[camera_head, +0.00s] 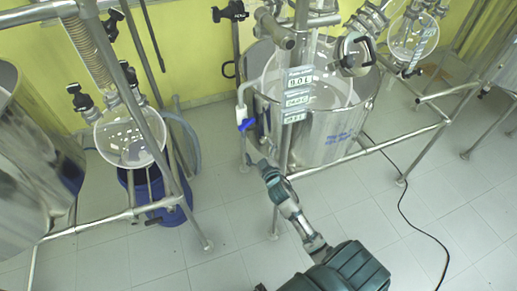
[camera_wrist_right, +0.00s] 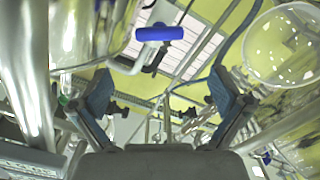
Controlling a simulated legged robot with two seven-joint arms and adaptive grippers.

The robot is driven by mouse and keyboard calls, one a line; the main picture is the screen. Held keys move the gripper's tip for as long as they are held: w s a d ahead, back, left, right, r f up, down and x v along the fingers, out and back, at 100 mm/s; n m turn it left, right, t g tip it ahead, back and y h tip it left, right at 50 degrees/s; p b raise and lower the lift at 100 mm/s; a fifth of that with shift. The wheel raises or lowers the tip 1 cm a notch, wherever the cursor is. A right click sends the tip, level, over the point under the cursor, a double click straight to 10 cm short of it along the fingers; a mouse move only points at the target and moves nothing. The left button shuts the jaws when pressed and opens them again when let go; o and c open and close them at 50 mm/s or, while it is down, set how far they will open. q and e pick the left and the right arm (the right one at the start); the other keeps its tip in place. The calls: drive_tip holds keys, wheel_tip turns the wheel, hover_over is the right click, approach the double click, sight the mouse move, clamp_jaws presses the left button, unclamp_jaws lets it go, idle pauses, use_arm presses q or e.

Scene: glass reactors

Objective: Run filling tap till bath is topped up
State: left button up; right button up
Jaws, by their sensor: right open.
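The bath is a shiny steel tub (camera_head: 325,140) in the middle of the head view, with a glass vessel inside its rim. The filling tap has a blue handle (camera_head: 246,125) on a pale pipe at the bath's left side. In the right wrist view the blue handle (camera_wrist_right: 160,33) lies crosswise, above and beyond the fingertips. My right gripper (camera_head: 262,164) is below the tap in the head view, apart from it. In the wrist view its two fingers (camera_wrist_right: 160,95) are spread with nothing between them. I cannot see any water flow. My left gripper is not in view.
Small display labels (camera_head: 299,99) hang before the bath, the top one reading about 80 L. A metal frame post (camera_head: 298,50) stands close right of the tap. A round glass vessel (camera_head: 130,137) over a blue bucket (camera_head: 153,195) stands left. A black cable (camera_head: 402,205) crosses the tiled floor.

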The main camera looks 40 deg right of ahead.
sight(248, 126)
drive_tip(key=x, duration=1.4)
drive_tip(key=shift+a+r, duration=0.1)
drive_tip(key=shift+r, duration=0.05)
drive_tip(key=c, duration=0.9)
